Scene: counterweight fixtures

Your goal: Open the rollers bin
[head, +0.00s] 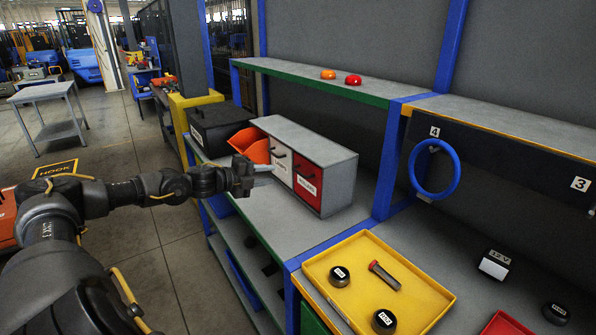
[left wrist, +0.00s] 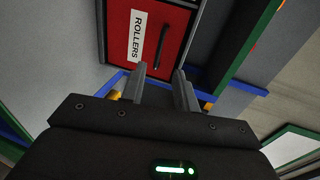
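The rollers bin (head: 308,183) is the red-fronted drawer at the right of a grey cabinet (head: 326,150) on the workbench. Its front looks shut. In the left wrist view its red front (left wrist: 175,22) carries a white ROLLERS label (left wrist: 137,35) and a dark bar handle (left wrist: 161,47). My left gripper (head: 266,175) is in front of the cabinet. In the left wrist view the gripper (left wrist: 160,76) has its two fingers apart with nothing between them. The handle lies beyond the fingertips, lined up with the gap; they look apart from it. My right gripper is out of view.
A white-fronted drawer (head: 281,161) sits left of the red one, with an orange open bin (head: 250,144) and a black box (head: 218,126) further left. A yellow tray (head: 375,307) with small parts lies at the right. A shelf (head: 318,80) runs above.

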